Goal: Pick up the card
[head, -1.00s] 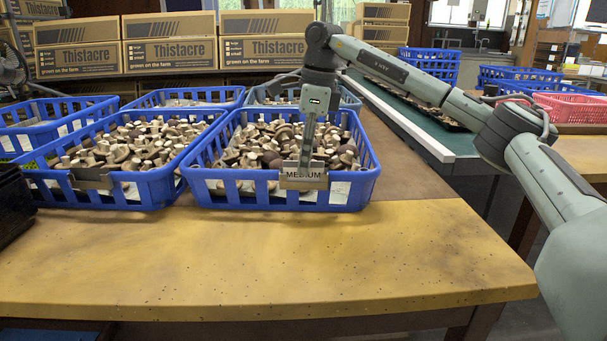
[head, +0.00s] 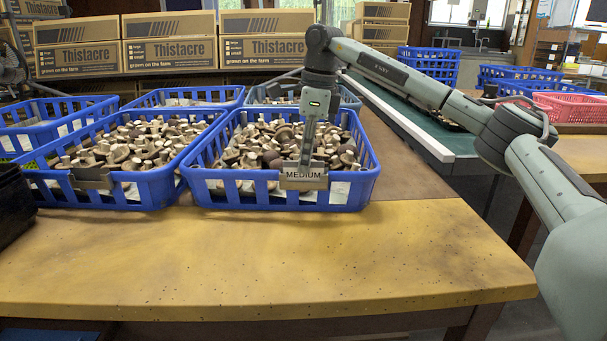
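The card (head: 303,176), lettered MEDIUM, is at the front rim of the right blue crate (head: 230,198), in or against a clip there. My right gripper (head: 305,164) points down at the card from above, seen edge-on. Its fingertips end at the card's upper edge. Whether they touch or grip it cannot be told, as one finger hides the other. My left gripper is not in view.
Mushrooms (head: 283,141) fill the right crate. A second filled crate (head: 144,190) stands to its left, with a brown clip (head: 91,177) on its front. More crates stand behind. The front of the yellow table (head: 260,260) is clear.

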